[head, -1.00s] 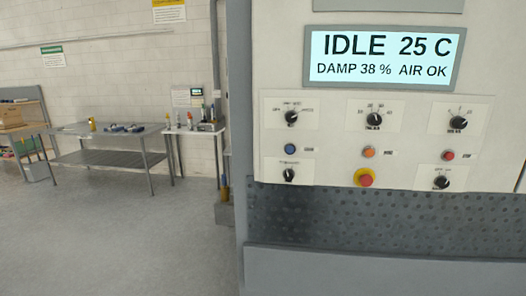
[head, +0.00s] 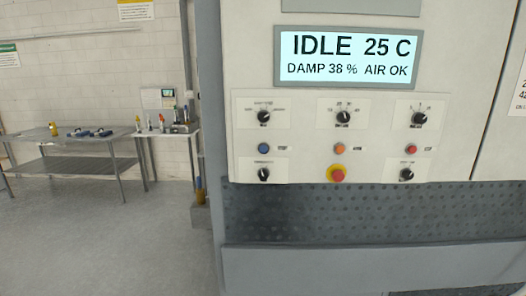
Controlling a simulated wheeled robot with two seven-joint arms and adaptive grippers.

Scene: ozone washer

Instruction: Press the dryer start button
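The dryer's control panel fills the right of the head view. Its display (head: 347,58) reads IDLE 25 C, DAMP 38 %, AIR OK. Below it is a row with a blue button (head: 263,148), an orange button (head: 340,149) and a red button (head: 411,149). Their small labels are too blurred to read with certainty. A larger red mushroom button with a yellow ring (head: 337,174) sits under the orange one. Several black rotary knobs, such as the upper left one (head: 264,117), surround the buttons. Neither gripper shows, and nothing touches the panel.
A dark perforated strip (head: 370,209) and a grey ledge (head: 370,262) run below the panel. A metal table (head: 75,166) and a small white stand (head: 183,131) holding bottles are against the far left wall. The floor (head: 110,240) at left is open.

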